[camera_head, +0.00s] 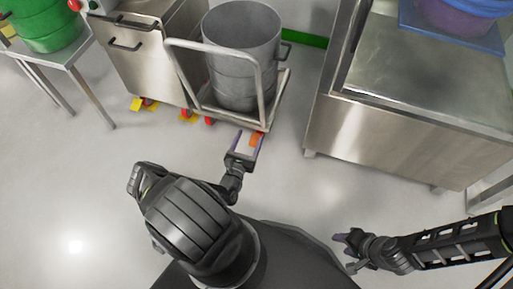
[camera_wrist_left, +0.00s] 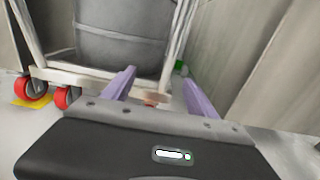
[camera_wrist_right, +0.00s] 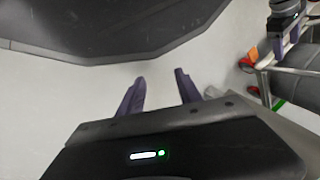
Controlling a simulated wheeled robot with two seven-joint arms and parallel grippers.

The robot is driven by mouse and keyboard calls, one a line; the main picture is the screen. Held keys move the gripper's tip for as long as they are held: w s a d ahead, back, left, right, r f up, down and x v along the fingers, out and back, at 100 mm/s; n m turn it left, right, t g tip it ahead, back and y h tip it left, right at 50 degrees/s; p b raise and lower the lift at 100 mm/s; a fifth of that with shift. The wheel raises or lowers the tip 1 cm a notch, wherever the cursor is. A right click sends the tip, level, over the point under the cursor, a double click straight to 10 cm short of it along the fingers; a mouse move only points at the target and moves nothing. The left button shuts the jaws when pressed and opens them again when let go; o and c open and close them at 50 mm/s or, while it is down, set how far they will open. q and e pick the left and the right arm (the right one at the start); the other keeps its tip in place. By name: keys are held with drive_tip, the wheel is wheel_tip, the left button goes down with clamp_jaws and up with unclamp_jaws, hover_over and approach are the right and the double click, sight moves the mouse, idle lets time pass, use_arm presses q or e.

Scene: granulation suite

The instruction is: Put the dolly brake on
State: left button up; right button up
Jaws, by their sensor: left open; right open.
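The dolly (camera_head: 277,108) is a pale frame on red wheels, carrying a grey drum (camera_head: 242,55). A small orange brake pedal (camera_head: 257,137) sticks out low at its near right corner. My left gripper (camera_head: 248,141) is open at that corner, its purple fingers pointing at the dolly, the pedal by the right finger. In the left wrist view the pedal (camera_wrist_left: 151,102) shows small between the fingers (camera_wrist_left: 160,92), partly hidden by the gripper body; I cannot tell whether they touch it. My right gripper (camera_head: 347,252) is open and empty, low at the right, away from the dolly.
A steel cabinet (camera_head: 148,55) with yellow-marked wheels stands left of the dolly. A large steel bench (camera_head: 400,130) stands close on the right. A table with a green tub (camera_head: 48,25) is at the far left. The floor in front is clear.

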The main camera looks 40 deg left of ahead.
use_arm(q)
drive_tip(key=b, duration=1)
approach(254, 146)
drive_tip(key=x, duration=0.5)
drive_tip(key=shift+r, duration=0.1)
use_arm(e)
wheel_tip(254, 146, down, 14)
drive_tip(key=w, duration=0.1)
drive_tip(key=shift+w+d+r, duration=0.2)
drive_tip(key=shift+d+r, duration=0.05)
drive_tip(key=shift+d, duration=0.1)
